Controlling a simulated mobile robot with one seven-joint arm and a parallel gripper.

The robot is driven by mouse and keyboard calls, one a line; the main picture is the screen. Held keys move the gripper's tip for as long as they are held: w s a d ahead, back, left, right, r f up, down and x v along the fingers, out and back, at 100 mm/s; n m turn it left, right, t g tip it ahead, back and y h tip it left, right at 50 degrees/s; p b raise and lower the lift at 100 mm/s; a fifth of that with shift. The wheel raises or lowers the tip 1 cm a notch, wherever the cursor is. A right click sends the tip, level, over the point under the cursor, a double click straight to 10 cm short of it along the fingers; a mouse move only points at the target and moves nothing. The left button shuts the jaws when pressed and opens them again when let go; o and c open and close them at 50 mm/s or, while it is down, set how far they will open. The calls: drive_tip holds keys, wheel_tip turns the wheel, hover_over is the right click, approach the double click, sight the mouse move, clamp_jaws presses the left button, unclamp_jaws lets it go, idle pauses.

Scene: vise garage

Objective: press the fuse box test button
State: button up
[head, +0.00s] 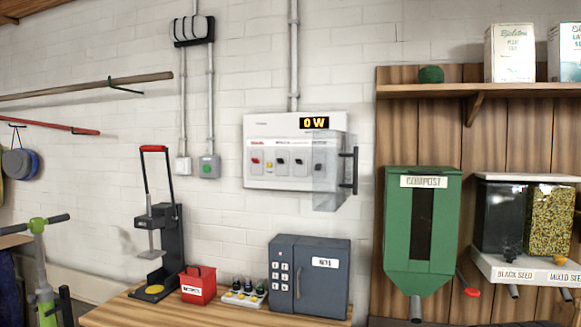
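The fuse box (292,125) is a white panel on the brick wall near the middle of the head view. A lit display reading "0 W" (314,123) is at its upper right. Its front row has a red switch (255,168), a small yellow button (269,166) and several dark switches. No test button label is legible. A clear cover (330,195) with a dark vertical handle (348,170) shows at the right end; it overlaps that end and reaches below the box. The left switches look uncovered. My gripper is not in view.
A small grey box with a green button (209,167) is left of the fuse box. Below, a wooden bench (130,312) holds a black press (165,240), red box (198,285), small bottle tray (243,298) and key safe (310,275). A green compost dispenser (422,225) hangs right.

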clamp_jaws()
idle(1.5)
